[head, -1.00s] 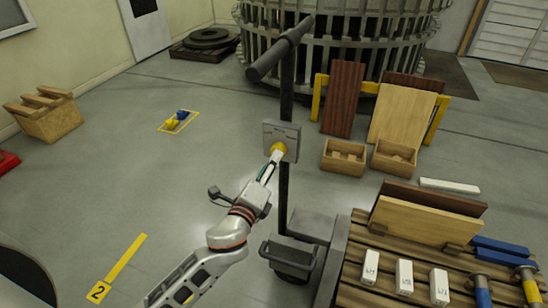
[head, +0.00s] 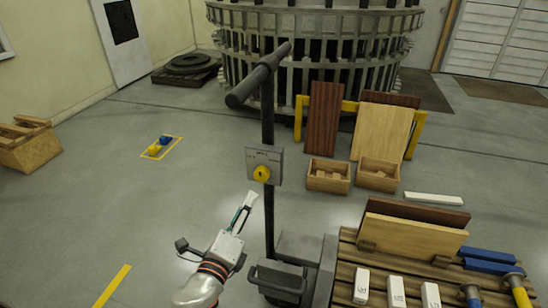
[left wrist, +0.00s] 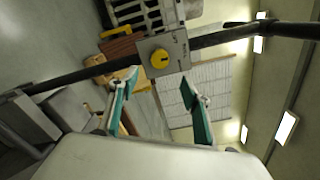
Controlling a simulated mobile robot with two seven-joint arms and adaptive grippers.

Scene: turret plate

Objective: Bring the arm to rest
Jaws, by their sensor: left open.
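My left gripper (head: 244,208) is below and to the left of a grey box with a yellow knob (head: 261,174) on a dark post, apart from it. In the left wrist view, the two green-padded fingers (left wrist: 157,100) stand apart with nothing between them, and the yellow knob (left wrist: 159,59) lies beyond them. My left arm (head: 205,285) comes up from the bottom of the head view. My right gripper does not show.
The dark post (head: 268,120) carries a thick bar on top. A slatted table (head: 345,265) with boards and white blocks stands at the right. Two wooden bins (head: 328,187) lie behind. The floor to the left is mostly open, with a yellow-marked patch (head: 150,157).

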